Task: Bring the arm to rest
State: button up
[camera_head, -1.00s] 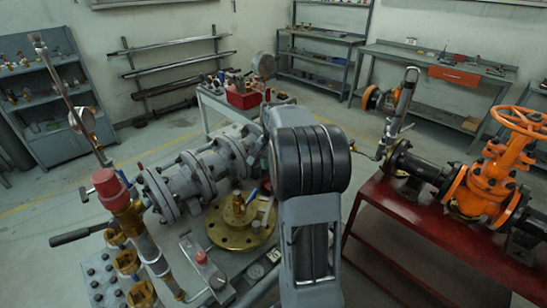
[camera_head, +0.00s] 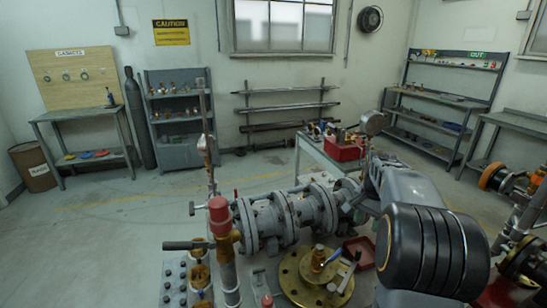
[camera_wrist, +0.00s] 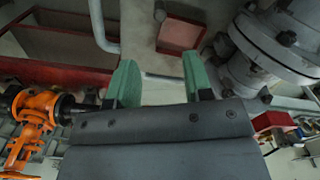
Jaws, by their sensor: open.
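My gripper (camera_wrist: 157,82) shows in the wrist view with its two green fingers spread apart and nothing between them. In the head view the grey and black links of my arm fill the lower right, and the gripper itself is hidden. In the wrist view the fingers point toward a small red tray (camera_wrist: 180,35), with a gap between. A grey flanged valve assembly (camera_wrist: 275,45) is at the right of the wrist view. It also shows in the head view (camera_head: 285,222), left of my arm. The orange gate valve (camera_wrist: 35,120) is at the left of the wrist view.
A brass flange (camera_head: 300,285) and a red-capped brass fitting (camera_head: 220,210) stand on the bench close left of my arm. A cart with a red toolbox (camera_head: 343,148) is behind. Shelves (camera_head: 178,115) line the far wall. Open floor (camera_head: 110,235) lies at left.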

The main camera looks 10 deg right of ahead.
jog(key=s+a+n+t, duration=0.2)
jog(key=s+a+n, duration=0.4)
jog(key=a, duration=0.5)
jog(key=s+a+f+n+t, duration=0.1)
jog(key=s+a+n, duration=0.5)
jog(key=s+a, duration=0.3)
jog(key=shift+a+f+t, duration=0.3)
jog(key=shift+a+t, duration=0.1)
jog(key=shift+a, duration=0.75)
jog(key=shift+a, duration=0.1)
